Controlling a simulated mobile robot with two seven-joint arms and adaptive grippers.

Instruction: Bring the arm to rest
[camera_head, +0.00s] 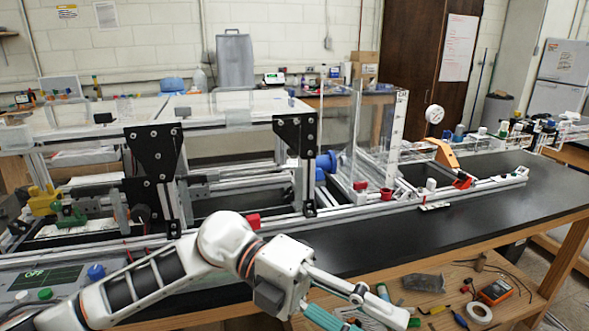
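My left arm (225,242) comes in from the lower left, bends at a white rounded joint and reaches toward the bottom middle, in front of the black bench top. Its gripper (362,308) points down and right at the bottom edge, over the lower wooden shelf in the picture. The lower part of the gripper is cut off or blends with teal pieces, so whether its fingers are apart is unclear. I see nothing clearly held in it. My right arm and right gripper are not in view.
The extrusion frame (235,121) with black plates stands on the bench (400,235) behind my arm. Clear panels and a red-tipped part (463,181) are right of it. The bench's right front is clear. A lower shelf (520,302) holds an orange meter (495,292) and tape.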

